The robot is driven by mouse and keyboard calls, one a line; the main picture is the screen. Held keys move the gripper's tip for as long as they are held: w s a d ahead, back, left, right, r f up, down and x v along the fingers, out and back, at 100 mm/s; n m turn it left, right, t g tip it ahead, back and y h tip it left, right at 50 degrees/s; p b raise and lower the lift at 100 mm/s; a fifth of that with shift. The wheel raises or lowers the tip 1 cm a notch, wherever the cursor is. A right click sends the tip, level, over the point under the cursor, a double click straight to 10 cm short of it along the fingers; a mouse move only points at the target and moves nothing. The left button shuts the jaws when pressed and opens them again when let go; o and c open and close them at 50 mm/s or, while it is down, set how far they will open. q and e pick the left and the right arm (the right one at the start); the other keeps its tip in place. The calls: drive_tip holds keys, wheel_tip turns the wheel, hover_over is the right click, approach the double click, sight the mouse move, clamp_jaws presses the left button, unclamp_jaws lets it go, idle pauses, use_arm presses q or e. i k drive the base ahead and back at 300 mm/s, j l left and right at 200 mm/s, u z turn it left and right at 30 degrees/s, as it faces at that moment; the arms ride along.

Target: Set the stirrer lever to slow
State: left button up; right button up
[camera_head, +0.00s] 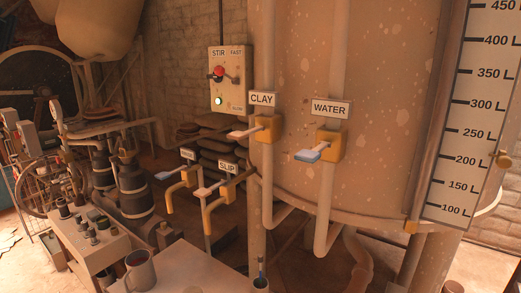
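The stirrer panel (221,97) is a pale box on the brick wall, left of the large tank. It carries a "STIR" label and a "FAST" mark at its upper right. Small lettering at its lower right is too small to read with certainty. The stirrer control has a red round knob (218,72) and a dark arm that seems to reach right. I cannot tell clearly which mark it points to. A small pale round light (219,101) sits below it. I make out neither of my grippers in this view.
Clay (265,130) and water (327,146) valves stick out in front of the tank, right of the panel. The slip tap (211,193) and another tap (180,181) stand below. A mug (140,271) is on the bench at the front. Stacked sacks (216,140) lie under the panel.

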sight(219, 71)
drive_tip(key=k+l+z, duration=0.2)
drive_tip(key=k, duration=0.45)
drive_tip(key=j+z, duration=0.15)
drive_tip(key=z, duration=1.15)
drive_tip(key=k+j+z, duration=0.15)
drive_tip(key=j, duration=2.4)
drive_tip(key=i, duration=0.05)
